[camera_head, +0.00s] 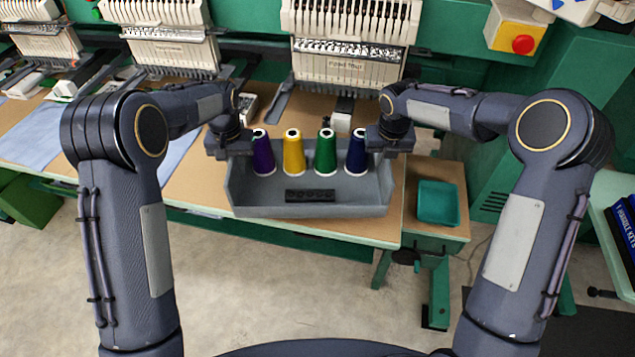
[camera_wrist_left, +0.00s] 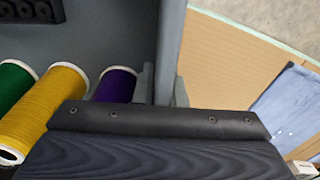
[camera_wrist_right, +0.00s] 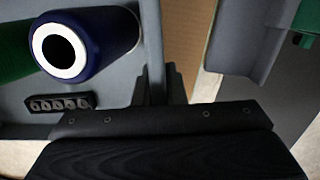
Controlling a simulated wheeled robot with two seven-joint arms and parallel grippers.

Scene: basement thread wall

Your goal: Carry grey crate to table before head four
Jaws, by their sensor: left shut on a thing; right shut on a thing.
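The grey crate (camera_head: 310,210) is held between my two grippers, over or on the front edge of the brown table (camera_head: 190,185) before the embroidery heads; I cannot tell whether its base touches. In it stand a purple cone (camera_head: 263,155), a yellow cone (camera_head: 294,153), a green cone (camera_head: 325,153) and a dark blue cone (camera_head: 356,154). A black strip with holes (camera_head: 310,195) lies in front of them. My left gripper (camera_head: 232,146) is shut on the crate's left wall, my right gripper (camera_head: 388,140) on its right wall. The left wrist view shows that wall (camera_wrist_left: 168,50) at the fingers.
An embroidery head (camera_head: 350,70) hangs behind the crate, with others to the left. Blue cloth (camera_head: 30,130) lies on the table's left. A teal tray (camera_head: 438,202) sits on a small side stand at right. A red button box (camera_head: 522,44) is at upper right.

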